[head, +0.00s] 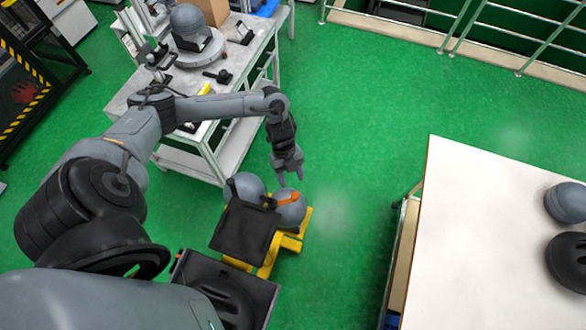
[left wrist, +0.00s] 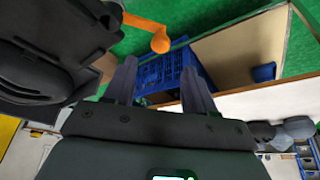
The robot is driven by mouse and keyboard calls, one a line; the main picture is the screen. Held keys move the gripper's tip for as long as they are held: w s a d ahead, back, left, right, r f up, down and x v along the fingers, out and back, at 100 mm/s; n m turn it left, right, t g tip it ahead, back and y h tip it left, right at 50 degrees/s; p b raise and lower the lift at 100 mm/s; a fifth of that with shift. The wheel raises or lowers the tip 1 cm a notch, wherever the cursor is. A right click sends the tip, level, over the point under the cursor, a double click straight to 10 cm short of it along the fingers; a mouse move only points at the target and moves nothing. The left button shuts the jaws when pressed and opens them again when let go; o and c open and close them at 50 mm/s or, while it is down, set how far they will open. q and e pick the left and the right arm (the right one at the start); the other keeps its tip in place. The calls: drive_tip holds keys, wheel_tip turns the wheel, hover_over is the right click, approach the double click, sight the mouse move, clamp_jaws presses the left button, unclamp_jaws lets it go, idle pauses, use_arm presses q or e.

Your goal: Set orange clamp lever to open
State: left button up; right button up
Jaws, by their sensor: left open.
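My left gripper (head: 288,180) points down just above the lever in the head view. In the left wrist view its two fingers (left wrist: 159,68) are apart with nothing held, and the knob lies just beyond their tips. I cannot tell whether they touch it. My right gripper is not in view.
A black panel (head: 244,232) stands beside the ball, and a dark box (head: 228,285) is close in front. A white table (head: 480,230) stands at right. A grey workbench (head: 228,135) with equipment is behind my left arm. Green floor between is clear.

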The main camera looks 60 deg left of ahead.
use_arm(q)
drive_tip(key=shift+v, duration=1.55)
